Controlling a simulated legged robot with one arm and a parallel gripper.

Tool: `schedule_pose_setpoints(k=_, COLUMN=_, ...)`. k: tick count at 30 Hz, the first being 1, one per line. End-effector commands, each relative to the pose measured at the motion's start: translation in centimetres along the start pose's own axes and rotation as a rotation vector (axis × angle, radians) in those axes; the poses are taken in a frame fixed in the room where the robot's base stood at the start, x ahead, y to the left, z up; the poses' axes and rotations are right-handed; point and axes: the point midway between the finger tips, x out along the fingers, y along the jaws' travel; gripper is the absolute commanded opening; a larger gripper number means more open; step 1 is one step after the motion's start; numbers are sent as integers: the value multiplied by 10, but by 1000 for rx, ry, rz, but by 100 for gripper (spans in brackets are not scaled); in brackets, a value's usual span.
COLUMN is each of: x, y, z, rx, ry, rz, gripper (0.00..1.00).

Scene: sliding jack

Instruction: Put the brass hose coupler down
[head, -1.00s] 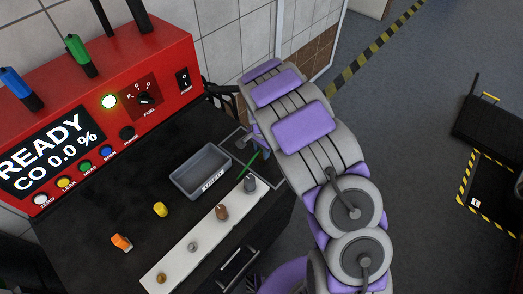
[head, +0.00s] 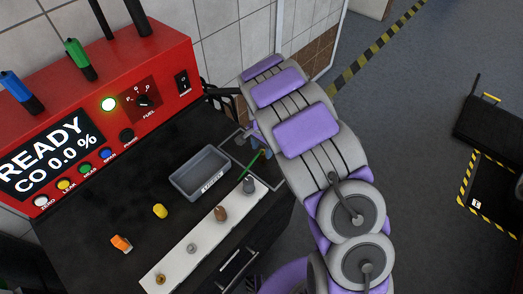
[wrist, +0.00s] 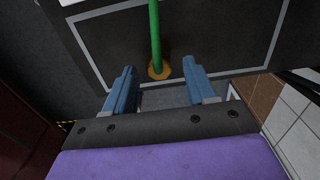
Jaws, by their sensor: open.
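The brass hose coupler (wrist: 158,72) shows in the wrist view as a brass-coloured ring at the end of a green hose (wrist: 155,30). It is at the dark panel with the grey outline (wrist: 95,62). My gripper (wrist: 160,68) is open, with one blue finger on each side of the coupler and visible gaps between. I cannot tell whether the coupler's underside fully rests on the panel. In the head view the green hose (head: 251,165) slants up to a small brass end beside my gripper, which my arm mostly hides.
A grey bin (head: 200,173) stands left of the outlined area. A white strip (head: 207,231) holds several small fittings close in front. A yellow piece (head: 160,211) and an orange piece (head: 121,243) lie on the black top. The red analyser (head: 100,100) stands behind.

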Motion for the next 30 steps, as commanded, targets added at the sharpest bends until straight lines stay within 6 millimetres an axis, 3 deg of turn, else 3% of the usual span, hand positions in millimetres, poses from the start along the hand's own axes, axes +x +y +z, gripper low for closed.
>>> schedule_pose_setpoints(k=12, x=-82, y=-1, z=0, rx=0, ry=1, rz=0, gripper=56)
schedule_pose_setpoints(k=22, x=-96, y=2, z=0, rx=-2, ry=0, rz=4, gripper=56)
schedule_pose_setpoints(k=26, x=-113, y=16, z=-1, rx=-16, ry=9, rz=8, gripper=56)
schedule_pose_setpoints(k=30, x=-144, y=51, z=1, rx=-54, ry=18, rz=27, gripper=56)
